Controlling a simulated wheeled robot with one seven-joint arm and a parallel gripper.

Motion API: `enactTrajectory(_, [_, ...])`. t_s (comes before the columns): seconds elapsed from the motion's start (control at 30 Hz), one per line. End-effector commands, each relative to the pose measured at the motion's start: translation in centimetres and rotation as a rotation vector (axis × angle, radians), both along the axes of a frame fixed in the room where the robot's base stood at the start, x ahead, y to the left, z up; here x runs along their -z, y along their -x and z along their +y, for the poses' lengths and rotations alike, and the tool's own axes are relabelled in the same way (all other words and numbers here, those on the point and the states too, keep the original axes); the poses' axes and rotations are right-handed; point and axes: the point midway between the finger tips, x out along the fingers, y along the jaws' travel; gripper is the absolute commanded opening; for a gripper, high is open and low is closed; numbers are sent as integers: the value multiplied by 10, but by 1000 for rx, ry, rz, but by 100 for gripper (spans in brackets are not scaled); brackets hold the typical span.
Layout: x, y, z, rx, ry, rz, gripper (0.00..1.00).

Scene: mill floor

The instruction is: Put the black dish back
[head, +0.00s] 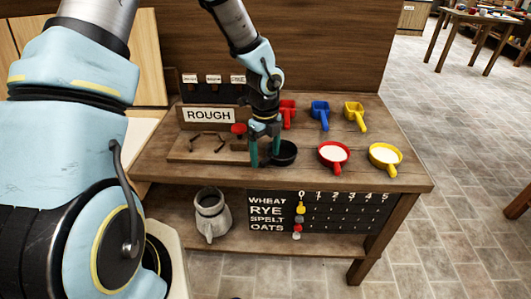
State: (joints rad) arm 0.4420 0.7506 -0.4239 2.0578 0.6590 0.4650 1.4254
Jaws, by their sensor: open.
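The black dish (286,154) sits on the wooden bench (225,176), left of the red dish (333,157) and the yellow dish (385,158). It looks dark and empty inside. My gripper (265,160) points down at the bench just left of the black dish. Its two green fingers are apart with nothing seen between them. The right finger overlaps the dish's left edge in the picture; I cannot tell whether they touch. The black dish's handle cannot be made out, and my gripper may hide part of its left side.
Red (288,113), blue (320,115) and yellow (355,114) scoops lie at the back. A ROUGH sign (208,116) stands behind a wooden board (205,147) with a dark handle. A grey jug (211,215) is on the lower shelf beside a tally board (350,212).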

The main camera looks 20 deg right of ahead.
Motion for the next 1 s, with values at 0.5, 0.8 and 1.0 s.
enactTrajectory(0.5, [-84,-1,0,-1,2,-4,88])
enactTrajectory(0.8, [-107,0,1,0,0,0,88])
enactTrajectory(1.0, [-110,-6,27,-184,-11,-8,88])
